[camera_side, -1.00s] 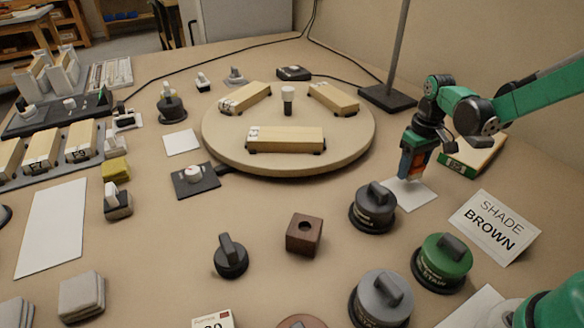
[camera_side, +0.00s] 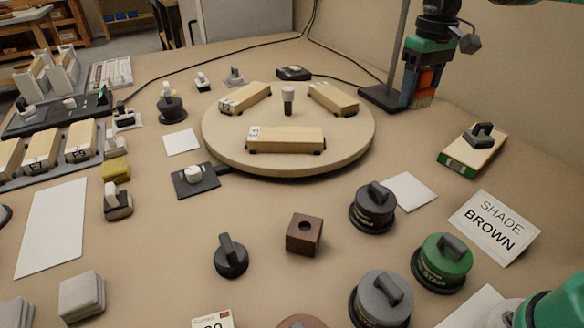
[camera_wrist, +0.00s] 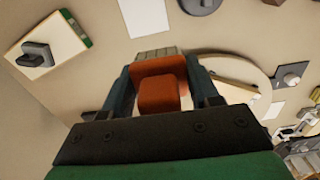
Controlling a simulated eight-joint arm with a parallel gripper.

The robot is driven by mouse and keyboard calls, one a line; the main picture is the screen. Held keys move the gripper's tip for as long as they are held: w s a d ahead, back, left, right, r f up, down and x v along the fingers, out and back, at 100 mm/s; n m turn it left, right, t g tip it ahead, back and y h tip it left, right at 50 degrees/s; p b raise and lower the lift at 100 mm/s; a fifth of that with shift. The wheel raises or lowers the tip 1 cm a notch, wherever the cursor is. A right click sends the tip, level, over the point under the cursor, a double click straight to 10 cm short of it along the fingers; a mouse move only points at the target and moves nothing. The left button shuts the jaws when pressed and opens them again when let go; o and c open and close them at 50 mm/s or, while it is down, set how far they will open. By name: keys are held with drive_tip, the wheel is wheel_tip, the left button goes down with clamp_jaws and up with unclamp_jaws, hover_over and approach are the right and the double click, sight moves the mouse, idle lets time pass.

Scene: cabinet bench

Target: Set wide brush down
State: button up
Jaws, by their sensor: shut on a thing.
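My gripper (camera_side: 424,72) is at the upper right of the side view, in front of the pole stand's base. It is shut on the wide brush (camera_side: 427,80), which has an orange handle and pale grey bristles pointing down. The brush seems to hang above the table; its exact height is hard to tell. In the wrist view the orange handle (camera_wrist: 160,88) sits between both fingers of my gripper (camera_wrist: 162,72), with the bristle end beyond it. The fingers hide part of the handle.
A round turntable (camera_side: 220,150) carries several wooden blocks. The pole stand (camera_side: 386,97) is close to my gripper. A green-ended board (camera_side: 458,158) with a black-handled piece lies at right. A white card (camera_side: 412,190), dark pot (camera_side: 373,210) and SHADE BROWN sign (camera_side: 495,225) are nearer.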

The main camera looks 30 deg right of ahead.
drive_tip(key=a+f, duration=0.1)
drive_tip(key=a, duration=0.6)
drive_tip(key=shift+s+f, duration=0.15)
drive_tip(key=shift+f, duration=0.15)
wheel_tip(320, 180, up, 3)
hover_over(407, 184)
drive_tip(key=shift+d+f, duration=0.1)
drive_tip(key=shift+f, duration=0.1)
wheel_tip(407, 184, down, 20)
drive_tip(key=shift+r, duration=0.15)
idle(0.5)
